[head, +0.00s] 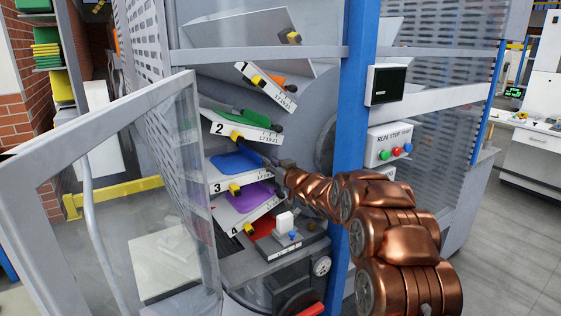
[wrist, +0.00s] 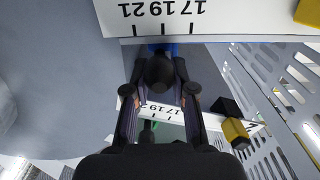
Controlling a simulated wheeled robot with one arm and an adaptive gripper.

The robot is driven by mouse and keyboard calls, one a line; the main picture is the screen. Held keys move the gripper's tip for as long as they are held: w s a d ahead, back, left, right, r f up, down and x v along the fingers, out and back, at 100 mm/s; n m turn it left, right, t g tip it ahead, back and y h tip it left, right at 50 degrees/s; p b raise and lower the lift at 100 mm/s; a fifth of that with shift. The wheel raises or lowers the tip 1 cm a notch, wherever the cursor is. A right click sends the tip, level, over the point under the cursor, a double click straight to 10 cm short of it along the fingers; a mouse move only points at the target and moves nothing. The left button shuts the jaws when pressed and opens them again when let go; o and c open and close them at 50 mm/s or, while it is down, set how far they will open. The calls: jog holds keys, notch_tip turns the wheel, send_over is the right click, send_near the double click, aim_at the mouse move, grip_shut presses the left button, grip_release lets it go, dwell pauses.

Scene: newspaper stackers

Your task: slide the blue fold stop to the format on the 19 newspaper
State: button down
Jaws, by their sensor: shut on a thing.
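The blue fold stop (head: 237,162) lies on the white tray (head: 249,178) marked 3, in the middle of the stack in the head view. My gripper (head: 275,163) is at this tray's right end. In the wrist view my gripper (wrist: 160,88) is shut around a black knob (wrist: 158,70). A bit of blue (wrist: 160,47) shows between the knob and the edge of the white scale plate (wrist: 235,18). The scale reads 17, 19, 21, upside down. The blue bit is near the middle of the marks; I cannot tell its exact reading. No newspaper marked 19 can be made out.
Above are a green stop (head: 250,118) on tray 2 and an orange stop (head: 276,82). Below are a purple stop (head: 247,197) and a red surface (head: 265,222). A blue post (head: 358,130) stands right of the trays. An open glazed door (head: 95,125) is at left.

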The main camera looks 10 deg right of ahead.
jog(key=shift+a, duration=0.1)
jog(key=c, duration=1)
grip_release()
jog(key=shift+o, duration=0.2)
jog(key=shift+s, duration=0.1)
jog(key=v, duration=1.2)
